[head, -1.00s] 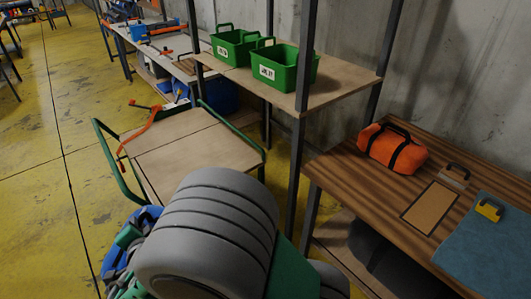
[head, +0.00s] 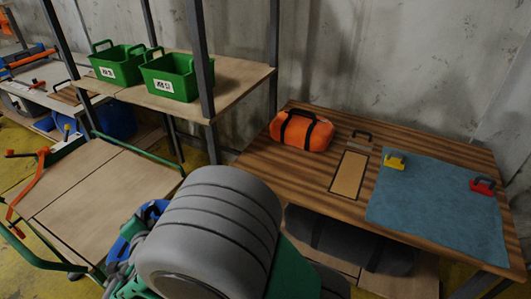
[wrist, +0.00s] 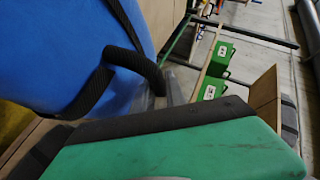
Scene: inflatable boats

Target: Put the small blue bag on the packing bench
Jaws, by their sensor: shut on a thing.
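The small blue bag (head: 147,214) shows only in part in the head view, behind my large grey arm link. In the wrist view the blue bag (wrist: 65,45) is large at the upper left, with a black strap and a black handle. My gripper (wrist: 168,88) is shut on that handle; its fingertips are partly hidden in the wrist view. The packing bench (head: 265,165), a striped brown wooden table, stands at the right in the head view. The bag is apart from it, to the left of it.
An orange bag (head: 302,131), a tan panel (head: 349,174) and a blue mat (head: 435,205) with yellow and red clips lie on the bench. A dark bag (head: 350,240) is on its lower shelf. Green crates (head: 168,78) stand on a shelf rack; a flat cart (head: 85,190) is at left.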

